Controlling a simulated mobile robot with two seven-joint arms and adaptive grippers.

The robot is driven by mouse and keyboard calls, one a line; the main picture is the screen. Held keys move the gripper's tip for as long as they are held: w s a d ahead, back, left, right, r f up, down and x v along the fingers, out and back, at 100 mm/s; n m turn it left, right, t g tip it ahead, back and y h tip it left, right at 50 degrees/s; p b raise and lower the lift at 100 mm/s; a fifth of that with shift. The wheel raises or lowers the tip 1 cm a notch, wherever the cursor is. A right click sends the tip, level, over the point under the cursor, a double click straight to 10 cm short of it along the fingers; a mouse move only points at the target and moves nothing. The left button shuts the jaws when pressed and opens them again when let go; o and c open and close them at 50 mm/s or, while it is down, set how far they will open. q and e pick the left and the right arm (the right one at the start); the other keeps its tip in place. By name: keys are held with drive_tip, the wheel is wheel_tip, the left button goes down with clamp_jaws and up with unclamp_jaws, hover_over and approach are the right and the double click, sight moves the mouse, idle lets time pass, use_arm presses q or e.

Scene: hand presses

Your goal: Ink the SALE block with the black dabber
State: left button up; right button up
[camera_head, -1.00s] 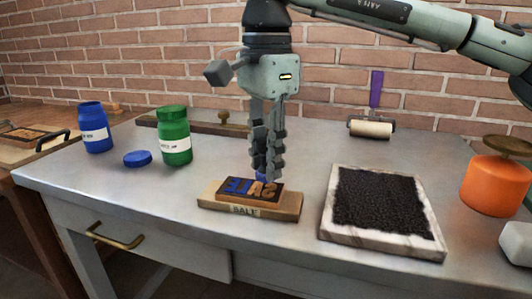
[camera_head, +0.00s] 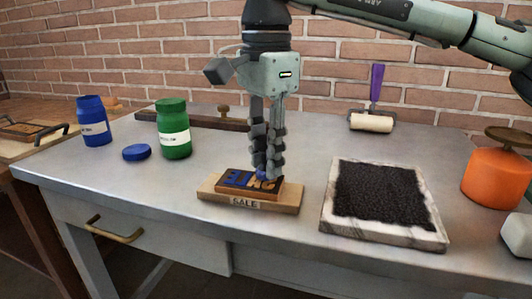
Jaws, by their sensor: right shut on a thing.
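The SALE block (camera_head: 236,180) lies on a wooden base (camera_head: 209,193) labelled SALE near the table's front edge. Its raised letters are mirrored, and those at its left look blue. My right gripper (camera_head: 267,172) points down over the block's right part and hides some letters. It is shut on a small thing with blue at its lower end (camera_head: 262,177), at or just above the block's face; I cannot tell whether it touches. The fingers hide most of this thing. I see no dabber that is clearly black. My left gripper is not in view.
A marble slab (camera_head: 328,222) with a black patch lies right of the block. A blue jar (camera_head: 93,119), a blue lid (camera_head: 137,153) and a green jar (camera_head: 173,121) stand left. A roller (camera_head: 371,123) lies behind.

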drive_tip(key=shift+f, duration=0.4)
idle(1.3)
drive_tip(key=shift+r+p, duration=1.55)
drive_tip(key=shift+r, duration=0.45)
